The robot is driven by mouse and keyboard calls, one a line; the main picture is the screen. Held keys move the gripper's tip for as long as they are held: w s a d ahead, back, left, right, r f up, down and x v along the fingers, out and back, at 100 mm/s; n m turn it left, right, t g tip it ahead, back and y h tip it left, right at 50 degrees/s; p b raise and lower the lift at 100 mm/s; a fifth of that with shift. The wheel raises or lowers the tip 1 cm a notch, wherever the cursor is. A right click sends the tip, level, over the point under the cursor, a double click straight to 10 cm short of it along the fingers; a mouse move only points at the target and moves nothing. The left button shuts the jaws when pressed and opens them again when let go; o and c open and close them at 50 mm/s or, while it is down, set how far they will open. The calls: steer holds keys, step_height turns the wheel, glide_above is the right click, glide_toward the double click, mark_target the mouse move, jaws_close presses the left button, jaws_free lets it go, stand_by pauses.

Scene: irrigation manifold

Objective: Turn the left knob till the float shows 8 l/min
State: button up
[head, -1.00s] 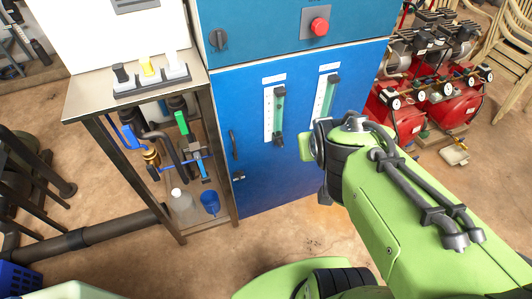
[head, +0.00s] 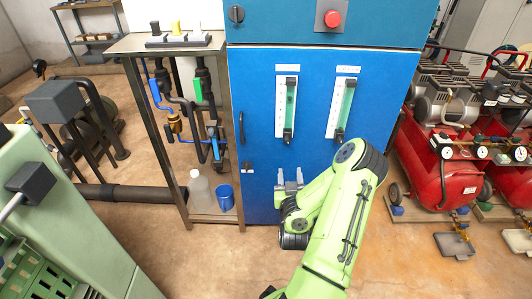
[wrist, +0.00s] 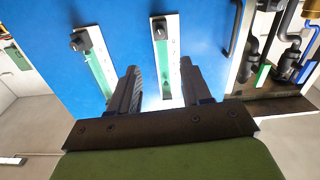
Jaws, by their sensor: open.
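Two flow meters with white scales and green tubes hang on the blue cabinet. The left meter (head: 279,108) has a dark knob (head: 288,138) at its lower end, also in the wrist view (wrist: 159,32). The right meter (head: 335,107) has its own lower knob (head: 340,136). The float and scale figures are too small to read. My gripper (head: 290,178) is open and empty, below the left knob and apart from it. In the wrist view, which appears upside down, its fingers (wrist: 160,70) overlap the left meter's tube from the camera's side.
The blue cabinet (head: 262,90) has a door handle (head: 241,128) on its left and a red button (head: 333,18) above. A metal stand (head: 133,43) with pipes, a bottle (head: 199,188) and a blue cup (head: 225,197) stands left. Red compressors (head: 445,185) stand right.

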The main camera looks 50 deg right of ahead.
steer(key=b, duration=0.2)
glide_toward(288, 142)
steer(key=x, duration=0.3)
steer(key=shift+w+d+r, duration=0.1)
steer(key=shift+w+d, duration=0.2)
steer(key=shift+w, duration=0.25)
steer(key=shift+w+d+f+p, duration=0.3)
steer(key=shift+d+p, duration=0.2)
steer(key=shift+p, duration=0.35)
steer(key=p+x, duration=0.2)
steer(key=x, duration=0.1)
steer(key=shift+r, duration=0.3)
steer(key=shift+w+d+p, duration=0.3)
steer(key=shift+d+p, duration=0.05)
steer(key=shift+d, duration=0.05)
steer(key=shift+f, duration=0.1)
